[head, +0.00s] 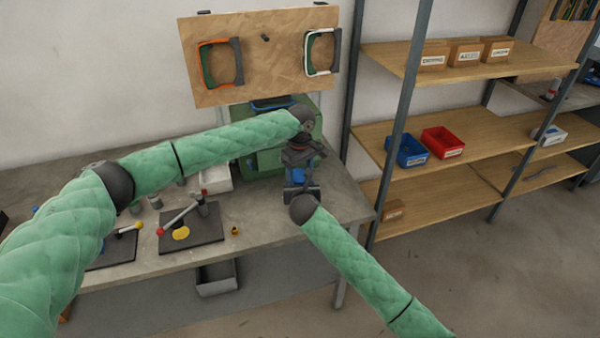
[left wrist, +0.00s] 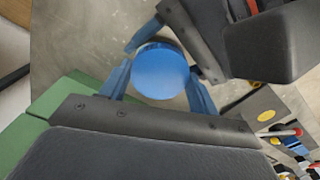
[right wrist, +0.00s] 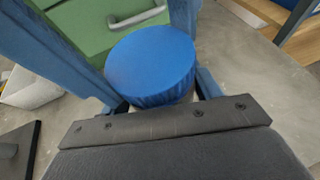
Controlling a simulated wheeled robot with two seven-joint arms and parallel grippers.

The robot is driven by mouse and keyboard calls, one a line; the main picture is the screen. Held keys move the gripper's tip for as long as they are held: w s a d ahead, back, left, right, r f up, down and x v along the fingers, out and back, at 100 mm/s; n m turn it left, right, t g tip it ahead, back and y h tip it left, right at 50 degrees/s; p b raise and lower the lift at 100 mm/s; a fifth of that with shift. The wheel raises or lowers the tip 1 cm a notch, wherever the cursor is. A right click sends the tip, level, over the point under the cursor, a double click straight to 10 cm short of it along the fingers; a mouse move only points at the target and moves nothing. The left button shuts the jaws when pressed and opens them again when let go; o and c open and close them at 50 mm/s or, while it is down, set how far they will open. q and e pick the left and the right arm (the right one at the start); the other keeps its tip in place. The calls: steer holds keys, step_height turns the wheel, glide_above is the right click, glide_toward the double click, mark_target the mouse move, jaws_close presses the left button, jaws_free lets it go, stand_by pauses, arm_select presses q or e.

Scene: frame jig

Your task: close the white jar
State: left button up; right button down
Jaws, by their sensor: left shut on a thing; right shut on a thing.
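A round blue lid (left wrist: 160,71) lies between the fingers of my left gripper (left wrist: 158,88), which is shut on it from above. The lid also shows in the right wrist view (right wrist: 151,62) and as a small blue patch in the head view (head: 298,175). My right gripper (head: 300,190) comes in low from the front, its fingers shut below the lid, on what seems to be the jar. The white jar is almost wholly hidden under the lid and behind the fingers. The lid looks level and above the jar; I cannot tell whether it is seated.
A green cabinet (head: 262,161) stands close behind the grippers. Dark plates with lever fixtures (head: 190,236) lie left on the grey workbench (head: 270,255). A wooden board (head: 268,75) with two frames is at the back. Shelves (head: 440,190) with a red bin (head: 443,142) stand right.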

arm_select(q)
steer(key=m, duration=1.3)
steer(key=shift+m, duration=0.3)
steer(key=o, duration=1.1)
steer(key=shift+r, duration=2.25)
steer(key=shift+r, duration=0.1)
steer(key=shift+c, duration=0.5)
